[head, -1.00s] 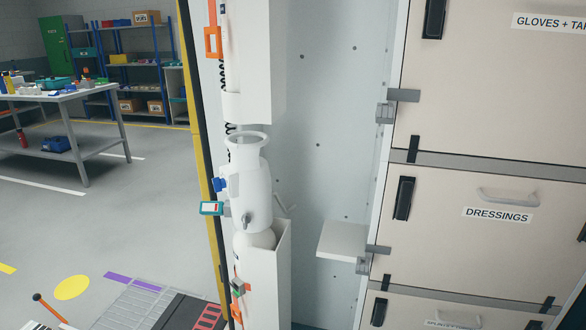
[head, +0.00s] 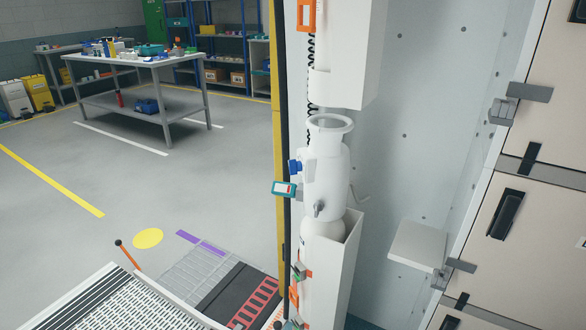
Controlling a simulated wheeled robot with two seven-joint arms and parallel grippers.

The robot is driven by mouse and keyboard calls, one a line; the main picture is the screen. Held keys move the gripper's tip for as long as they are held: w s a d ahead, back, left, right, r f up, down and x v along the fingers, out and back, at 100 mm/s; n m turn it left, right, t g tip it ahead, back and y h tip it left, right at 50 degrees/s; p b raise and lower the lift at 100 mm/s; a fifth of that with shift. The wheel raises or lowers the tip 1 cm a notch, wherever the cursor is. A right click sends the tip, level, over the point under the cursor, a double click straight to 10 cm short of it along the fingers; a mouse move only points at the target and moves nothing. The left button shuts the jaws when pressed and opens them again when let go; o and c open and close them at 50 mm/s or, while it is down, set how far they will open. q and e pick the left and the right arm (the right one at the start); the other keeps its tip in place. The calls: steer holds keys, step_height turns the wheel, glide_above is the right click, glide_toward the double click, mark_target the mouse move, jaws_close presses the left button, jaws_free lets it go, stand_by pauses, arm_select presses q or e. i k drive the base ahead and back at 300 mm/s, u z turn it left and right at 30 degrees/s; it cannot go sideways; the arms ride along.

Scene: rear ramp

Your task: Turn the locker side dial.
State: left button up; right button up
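A tall narrow white locker compartment (head: 348,270) stands in the middle of the head view, with a white bottle (head: 325,180) upright in it. A small grey fitting (head: 319,208) is on the bottle's front. I cannot tell which of these, if any, is the locker side dial. Neither of my grippers is in view.
Beige drawers (head: 500,245) with dark latches stand at the right, and a small white shelf (head: 417,246) juts out beside them. A ridged ramp (head: 125,302) lies at the lower left. A workbench (head: 140,68) stands behind open grey floor.

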mark_target(295, 166)
steer(key=u, duration=1.75)
steer(key=i, duration=2.65)
steer(key=z, duration=3.75)
